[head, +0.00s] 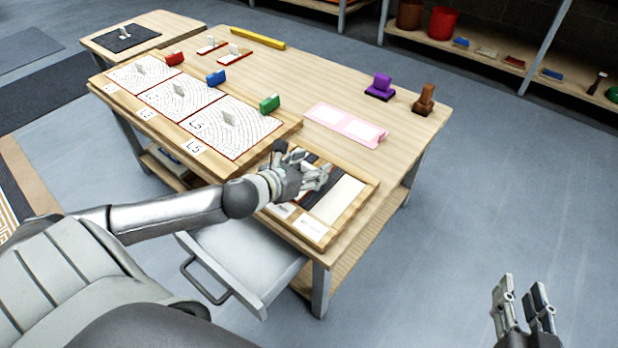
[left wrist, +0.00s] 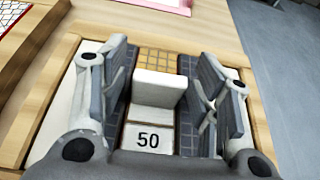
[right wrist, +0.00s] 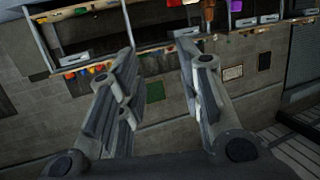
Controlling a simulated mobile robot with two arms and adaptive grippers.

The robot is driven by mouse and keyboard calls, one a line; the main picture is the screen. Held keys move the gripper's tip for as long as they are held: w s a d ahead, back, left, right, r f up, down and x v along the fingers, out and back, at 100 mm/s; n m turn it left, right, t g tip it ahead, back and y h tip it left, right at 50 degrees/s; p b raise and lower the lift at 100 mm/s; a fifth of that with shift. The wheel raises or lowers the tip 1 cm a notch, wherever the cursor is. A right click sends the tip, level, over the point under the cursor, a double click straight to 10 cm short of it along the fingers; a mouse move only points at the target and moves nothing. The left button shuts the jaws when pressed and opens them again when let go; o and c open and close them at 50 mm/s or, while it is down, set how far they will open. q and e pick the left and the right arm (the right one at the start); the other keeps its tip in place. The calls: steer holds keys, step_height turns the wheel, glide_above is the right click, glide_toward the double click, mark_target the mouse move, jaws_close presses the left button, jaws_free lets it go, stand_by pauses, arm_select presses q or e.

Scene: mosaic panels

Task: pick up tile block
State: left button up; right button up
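A white tile block (left wrist: 158,90) stands between the two fingers of my left gripper (left wrist: 160,85) in the left wrist view. The fingers are apart, one on each side of it; I cannot tell whether either touches it. Behind the block lies an orange gridded tile patch (left wrist: 160,62), and in front is a white label (left wrist: 149,138) reading 50. In the head view my left gripper (head: 318,177) is over the wooden tray (head: 352,222) at the table's near right corner, hiding the block. My right gripper (head: 524,300) is open and empty, away from the table; it also shows in the right wrist view (right wrist: 160,80).
The wooden table (head: 300,85) also holds mosaic panels (head: 232,128), red (head: 175,59), blue (head: 216,78) and green (head: 270,103) blocks, a pink board (head: 346,125), and purple (head: 380,87) and brown (head: 425,98) stamps. An open drawer (head: 245,262) juts out below. Floor at right is clear.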

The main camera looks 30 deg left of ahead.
arm_select(q)
steer(key=c, duration=0.9)
steer(key=shift+o, duration=0.2)
steer(key=shift+r, duration=0.15)
